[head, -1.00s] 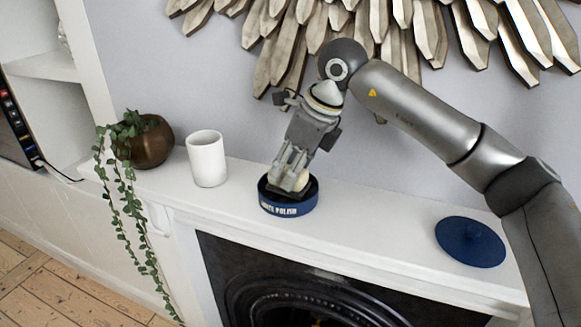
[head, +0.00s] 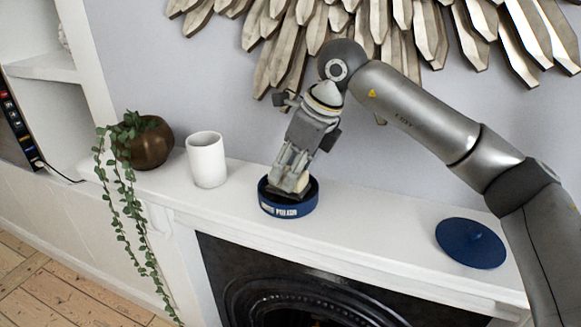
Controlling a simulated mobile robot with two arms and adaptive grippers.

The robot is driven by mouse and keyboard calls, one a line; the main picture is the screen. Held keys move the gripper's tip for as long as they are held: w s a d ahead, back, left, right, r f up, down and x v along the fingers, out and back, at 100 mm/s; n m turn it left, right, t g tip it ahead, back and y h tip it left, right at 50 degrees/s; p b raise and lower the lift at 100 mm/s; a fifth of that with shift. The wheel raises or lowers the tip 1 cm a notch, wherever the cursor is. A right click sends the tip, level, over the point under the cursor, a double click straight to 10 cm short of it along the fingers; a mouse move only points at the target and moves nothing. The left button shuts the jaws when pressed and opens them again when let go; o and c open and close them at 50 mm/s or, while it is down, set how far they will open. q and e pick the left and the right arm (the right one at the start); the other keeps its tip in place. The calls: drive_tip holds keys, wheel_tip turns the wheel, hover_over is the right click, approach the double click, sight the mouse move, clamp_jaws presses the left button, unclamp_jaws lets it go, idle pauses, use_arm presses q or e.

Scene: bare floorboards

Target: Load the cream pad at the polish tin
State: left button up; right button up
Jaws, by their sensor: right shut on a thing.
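The blue polish tin (head: 288,209) stands open on the white mantel shelf, with lettering on its side. My right gripper (head: 287,186) points down into the tin's mouth from above. It is shut on the cream pad (head: 302,184), which shows only as a small pale patch beside the fingers. The pad's lower part is hidden by the fingers and the tin's rim, so I cannot tell whether it touches the polish. A blue lid (head: 470,243) lies flat on the shelf at the right. My left gripper is not in view.
A white cup (head: 207,160) stands left of the tin. A brown pot (head: 149,144) with a trailing plant is farther left. A metal sunburst decoration (head: 470,30) hangs on the wall behind my right arm. The shelf (head: 375,225) is clear between tin and lid.

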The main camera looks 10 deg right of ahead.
drive_tip(key=shift+r+p, duration=1.95)
drive_tip(key=shift+r, duration=1.5)
